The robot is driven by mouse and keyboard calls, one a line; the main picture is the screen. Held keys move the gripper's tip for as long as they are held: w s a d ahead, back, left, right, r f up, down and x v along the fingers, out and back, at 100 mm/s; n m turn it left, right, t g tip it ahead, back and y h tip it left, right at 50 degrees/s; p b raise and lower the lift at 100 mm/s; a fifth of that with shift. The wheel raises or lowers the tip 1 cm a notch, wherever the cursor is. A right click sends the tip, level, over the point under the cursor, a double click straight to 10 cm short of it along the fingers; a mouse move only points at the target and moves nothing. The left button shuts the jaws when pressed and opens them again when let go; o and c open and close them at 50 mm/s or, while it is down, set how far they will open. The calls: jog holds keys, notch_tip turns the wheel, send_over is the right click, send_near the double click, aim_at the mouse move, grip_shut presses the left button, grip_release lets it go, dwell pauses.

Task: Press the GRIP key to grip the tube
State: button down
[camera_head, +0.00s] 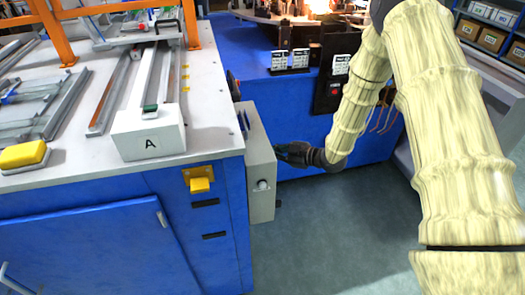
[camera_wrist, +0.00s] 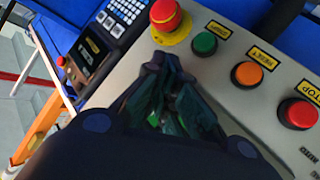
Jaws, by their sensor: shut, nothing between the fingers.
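My gripper (camera_head: 282,152) is beside the grey control box (camera_head: 262,165) on the side of the blue bench. In the wrist view my gripper (camera_wrist: 160,64) is shut and empty, its dark fingertips in front of the box's panel (camera_wrist: 226,82). The panel carries a red mushroom button (camera_wrist: 166,15) on a yellow base, a green button (camera_wrist: 204,43), an orange button (camera_wrist: 247,73) and a red button (camera_wrist: 297,112) labelled STOP. A keypad unit (camera_wrist: 122,17) is at upper left. No key marked GRIP is readable, and my fingers hide part of the panel. I cannot identify a tube.
A white block marked A (camera_head: 149,132) and long rails stand on the white benchtop (camera_head: 205,100). A yellow sponge-like block (camera_head: 23,154) lies at left. A blue workstation (camera_head: 235,45) with a bright glow stands behind. The grey floor (camera_head: 325,235) in front is clear.

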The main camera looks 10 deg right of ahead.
jog(key=shift+a, duration=0.15)
dwell(0.5)
jog(key=shift+d, duration=0.8)
jog(key=shift+d, duration=0.1)
jog(key=d+p, duration=0.1)
jog(key=d, duration=0.3)
jog(key=shift+w+d, duration=0.1)
jog(key=shift+d, duration=0.3)
dwell(0.5)
